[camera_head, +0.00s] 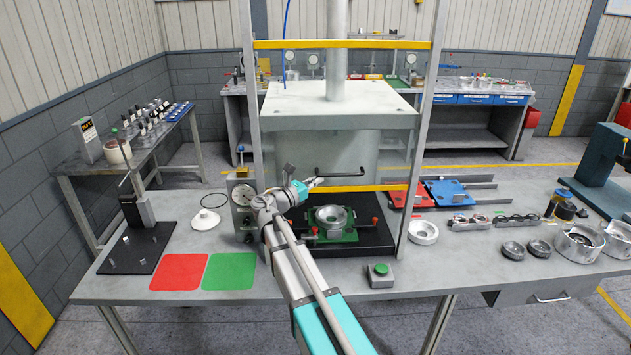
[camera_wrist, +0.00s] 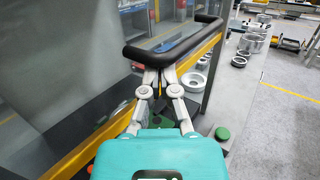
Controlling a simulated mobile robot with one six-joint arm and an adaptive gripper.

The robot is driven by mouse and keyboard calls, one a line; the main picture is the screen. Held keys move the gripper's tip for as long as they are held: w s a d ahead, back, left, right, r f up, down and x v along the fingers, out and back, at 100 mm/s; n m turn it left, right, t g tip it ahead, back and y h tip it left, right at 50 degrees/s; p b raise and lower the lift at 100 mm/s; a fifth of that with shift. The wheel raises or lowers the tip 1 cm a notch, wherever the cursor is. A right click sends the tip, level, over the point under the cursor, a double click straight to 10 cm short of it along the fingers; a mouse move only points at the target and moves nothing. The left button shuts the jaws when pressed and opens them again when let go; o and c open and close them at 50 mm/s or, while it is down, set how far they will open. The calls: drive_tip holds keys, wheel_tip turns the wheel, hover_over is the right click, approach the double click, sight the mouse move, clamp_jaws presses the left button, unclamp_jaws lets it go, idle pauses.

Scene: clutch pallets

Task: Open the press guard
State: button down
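The press guard (camera_head: 384,160) is a clear panel with a yellow lower edge on the front of the press, and it looks lowered. Its black handle (camera_head: 341,174) sticks out near the bottom; it also crosses the upper middle of the wrist view (camera_wrist: 190,38). My gripper (camera_head: 315,182) is at the left part of the handle. In the wrist view, my gripper's fingers (camera_wrist: 159,76) come together, with their tips at the bar and partly hidden by it. The bar runs across both fingers rather than between them. Whether they touch it is unclear.
A green fixture with a metal ring (camera_head: 331,218) stands on the black press base behind the guard. A green button box (camera_head: 380,275) is on the bench in front. A gauge (camera_head: 243,195) is left of my gripper. Metal parts (camera_head: 513,249) lie at the right.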

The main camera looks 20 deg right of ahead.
drive_tip(key=shift+r+p, duration=2.65)
drive_tip(key=shift+r, duration=0.6)
drive_tip(key=shift+f, duration=0.15)
drive_tip(key=f+b, duration=0.1)
drive_tip(key=d+f+b, duration=0.1)
drive_tip(key=f+b, duration=0.1)
drive_tip(key=shift+w+d+f+b, duration=0.2)
drive_tip(key=shift+w+d+b, duration=0.05)
drive_tip(key=shift+w+b, duration=0.1)
drive_tip(key=shift+a+f, duration=0.1)
drive_tip(key=shift+f, duration=0.1)
drive_tip(key=r+b+v, duration=0.1)
drive_tip(key=v, duration=0.8)
drive_tip(key=shift+s+a+f, duration=0.25)
drive_tip(key=shift+a, duration=0.05)
drive_tip(key=shift+f, duration=0.1)
